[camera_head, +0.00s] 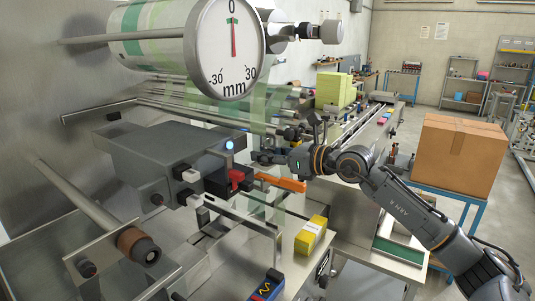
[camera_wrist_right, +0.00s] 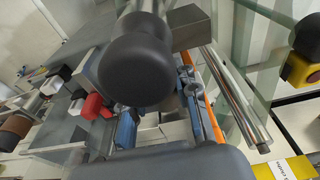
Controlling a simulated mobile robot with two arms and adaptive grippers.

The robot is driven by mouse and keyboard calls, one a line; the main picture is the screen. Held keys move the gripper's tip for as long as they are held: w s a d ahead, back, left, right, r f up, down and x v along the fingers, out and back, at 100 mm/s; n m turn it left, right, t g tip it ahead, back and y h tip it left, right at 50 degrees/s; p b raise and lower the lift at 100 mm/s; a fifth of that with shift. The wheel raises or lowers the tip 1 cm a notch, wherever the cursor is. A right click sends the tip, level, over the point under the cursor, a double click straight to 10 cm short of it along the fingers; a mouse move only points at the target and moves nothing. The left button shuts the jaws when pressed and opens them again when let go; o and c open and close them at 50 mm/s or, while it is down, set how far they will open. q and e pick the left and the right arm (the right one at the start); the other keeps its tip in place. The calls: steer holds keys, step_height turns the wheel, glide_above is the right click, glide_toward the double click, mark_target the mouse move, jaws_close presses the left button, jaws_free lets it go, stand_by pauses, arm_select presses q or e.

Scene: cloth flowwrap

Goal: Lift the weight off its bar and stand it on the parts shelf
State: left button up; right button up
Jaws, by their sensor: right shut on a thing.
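My right gripper (camera_head: 258,157) reaches in from the right in the head view, beside the grey machine housing (camera_head: 165,150) and above the orange lever (camera_head: 282,183). I cannot tell which surface is the parts shelf. My left gripper is not in view.
A large dial (camera_head: 227,48) and a film roll hang above. A yellow box (camera_head: 311,236) stands on a ledge in front. A cardboard box (camera_head: 459,153) stands to the right. Metal rods (camera_wrist_right: 235,100) run close by.

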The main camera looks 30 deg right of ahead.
steer(key=shift+s+a+b, duration=0.1)
steer(key=shift+s+a, duration=0.25)
steer(key=shift+a, duration=0.5)
steer(key=shift+s+a+b, duration=0.1)
steer(key=shift+s+a, duration=0.2)
steer(key=shift+a, duration=0.5)
steer(key=shift+s+a+b, duration=0.1)
steer(key=shift+s+a, duration=0.25)
steer(key=shift+a, duration=0.5)
